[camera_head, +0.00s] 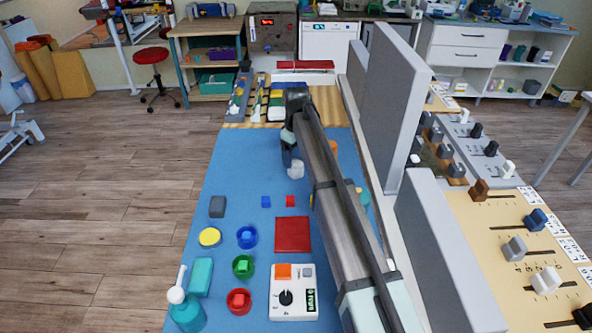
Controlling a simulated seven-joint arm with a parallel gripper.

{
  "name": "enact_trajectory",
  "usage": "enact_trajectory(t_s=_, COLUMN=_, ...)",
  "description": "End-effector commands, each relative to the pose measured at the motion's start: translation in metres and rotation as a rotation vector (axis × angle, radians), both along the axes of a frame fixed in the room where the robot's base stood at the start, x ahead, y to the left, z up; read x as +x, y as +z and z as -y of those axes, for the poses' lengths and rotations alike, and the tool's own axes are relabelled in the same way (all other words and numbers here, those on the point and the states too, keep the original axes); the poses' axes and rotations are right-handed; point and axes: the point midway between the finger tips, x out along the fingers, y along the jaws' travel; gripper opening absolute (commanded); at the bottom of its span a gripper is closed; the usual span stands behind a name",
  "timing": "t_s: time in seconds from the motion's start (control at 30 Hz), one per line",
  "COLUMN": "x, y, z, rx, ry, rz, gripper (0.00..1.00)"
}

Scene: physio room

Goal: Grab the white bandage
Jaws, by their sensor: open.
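A small white roll-like object (296,169), which looks like the white bandage, lies on the blue mat (225,165) near the middle of the table. My gripper (288,156) points down right behind and above it, partly hidden by my own arm. The jaws are open. I cannot tell whether the white object is between the fingers or just in front of them. My arm hides the mat to the right of it.
Red and blue cubes, a red square (293,235), coloured rings, a control box (293,303) and a teal pump bottle (185,309) occupy the near mat. Tall grey panels (391,105) stand along the right.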

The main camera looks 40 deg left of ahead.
Motion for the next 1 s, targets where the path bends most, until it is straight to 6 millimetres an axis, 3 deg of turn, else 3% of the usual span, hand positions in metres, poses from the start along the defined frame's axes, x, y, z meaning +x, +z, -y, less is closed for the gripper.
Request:
enact_trajectory(t_s=0.47, x=-0.003, y=-0.048, z=0.005, rx=0.000, ry=0.000, rz=0.000, gripper=0.82)
enact_trajectory(t_s=0.73, x=-0.003, y=-0.051, z=0.005, rx=0.001, ry=0.000, rz=0.000, gripper=0.82)
enact_trajectory(t_s=1.0, x=-0.003, y=-0.051, z=0.005, rx=0.001, ry=0.000, rz=0.000, gripper=0.56)
